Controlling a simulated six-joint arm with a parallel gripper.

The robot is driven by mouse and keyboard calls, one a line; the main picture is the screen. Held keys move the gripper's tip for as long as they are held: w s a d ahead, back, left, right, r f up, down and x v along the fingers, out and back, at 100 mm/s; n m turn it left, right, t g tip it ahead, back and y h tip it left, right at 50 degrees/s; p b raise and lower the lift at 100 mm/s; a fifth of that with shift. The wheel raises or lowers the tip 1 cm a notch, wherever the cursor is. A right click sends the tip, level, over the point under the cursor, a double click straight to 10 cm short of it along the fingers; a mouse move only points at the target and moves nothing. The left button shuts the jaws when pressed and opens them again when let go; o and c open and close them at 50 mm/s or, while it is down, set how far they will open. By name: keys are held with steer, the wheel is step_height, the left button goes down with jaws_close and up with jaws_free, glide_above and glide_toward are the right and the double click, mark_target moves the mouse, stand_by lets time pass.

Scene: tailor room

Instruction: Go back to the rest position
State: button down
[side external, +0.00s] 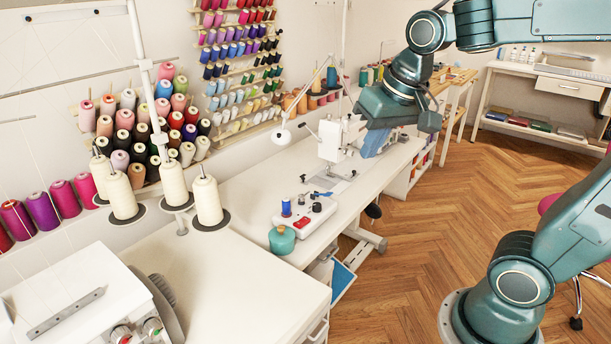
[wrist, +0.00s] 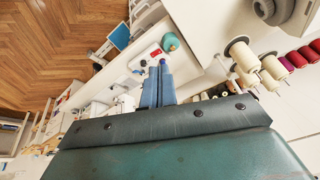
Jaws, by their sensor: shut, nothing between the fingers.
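My gripper (wrist: 158,68) shows in the wrist view with its two blue-grey fingers side by side and shut, holding nothing. In the side external view my wrist and gripper body hang in the air above the far part of the white work table (side external: 255,215).
A white sewing machine (side external: 335,140) and a lamp (side external: 283,137) stand near my gripper. Cream thread cones (side external: 173,185) stand at the left. Coloured spools fill wall racks (side external: 240,50) behind. The wooden floor (side external: 430,220) to the right is mostly open.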

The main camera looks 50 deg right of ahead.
steer(key=s+a+f+n, duration=0.1)
steer(key=s+n, duration=0.1)
steer(key=s, duration=0.3)
steer(key=s+a+f+n+t, duration=0.1)
steer(key=s+n, duration=0.1)
steer(key=s, duration=0.2)
steer(key=shift+s+a+f+n+y, duration=0.25)
steer(key=shift+s+a+n+y, duration=0.05)
steer(key=shift+s+a+n, duration=0.1)
steer(key=shift+w, duration=0.1)
